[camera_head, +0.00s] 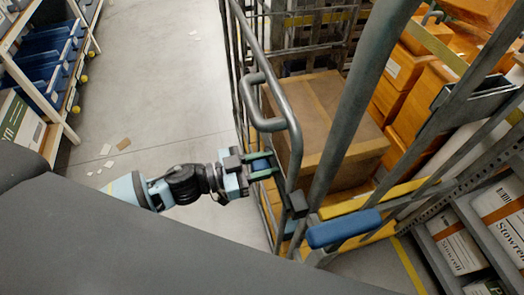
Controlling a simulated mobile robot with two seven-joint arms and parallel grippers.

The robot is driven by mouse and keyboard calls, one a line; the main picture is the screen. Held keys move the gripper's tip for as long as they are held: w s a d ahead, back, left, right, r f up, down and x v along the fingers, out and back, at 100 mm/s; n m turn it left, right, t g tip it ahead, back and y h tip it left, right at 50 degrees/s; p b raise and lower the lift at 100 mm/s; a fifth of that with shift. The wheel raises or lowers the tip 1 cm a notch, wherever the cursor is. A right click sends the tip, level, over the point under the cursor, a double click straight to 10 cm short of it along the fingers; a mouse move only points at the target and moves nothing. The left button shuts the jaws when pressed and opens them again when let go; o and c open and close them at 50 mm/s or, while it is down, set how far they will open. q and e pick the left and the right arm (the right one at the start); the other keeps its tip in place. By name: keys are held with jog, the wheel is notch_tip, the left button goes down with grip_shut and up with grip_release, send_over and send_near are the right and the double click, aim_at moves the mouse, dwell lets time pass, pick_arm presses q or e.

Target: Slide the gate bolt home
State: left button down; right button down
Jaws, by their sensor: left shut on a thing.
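My left gripper (264,166) reaches in from the left at the grey tubular gate (293,125). Its fingers are shut on a small blue knob (260,164), which looks like the handle of the gate bolt; the fingers hide much of it. A dark block (298,204) sits on the gate's edge, below and right of the gripper. A longer blue grip (343,228) stands out further right, apart from the gripper. I cannot tell how far the bolt reaches into its catch. My right gripper is not in view.
A large cardboard box (330,125) sits behind the gate bars. Orange bins (425,90) stand at the upper right, and boxes on a rack (455,250) at the lower right. A shelf with blue bins (45,60) is at the left. The floor (165,75) between is mostly clear.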

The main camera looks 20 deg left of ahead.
pick_arm(q)
jog(key=shift+s+d+r, duration=0.1)
jog(key=shift+s+d, duration=0.15)
jog(key=shift+s, duration=0.1)
jog(key=c, duration=1.4)
grip_release()
jog(key=o, duration=0.4)
jog(key=shift+s, duration=0.15)
jog(key=shift+c, duration=0.2)
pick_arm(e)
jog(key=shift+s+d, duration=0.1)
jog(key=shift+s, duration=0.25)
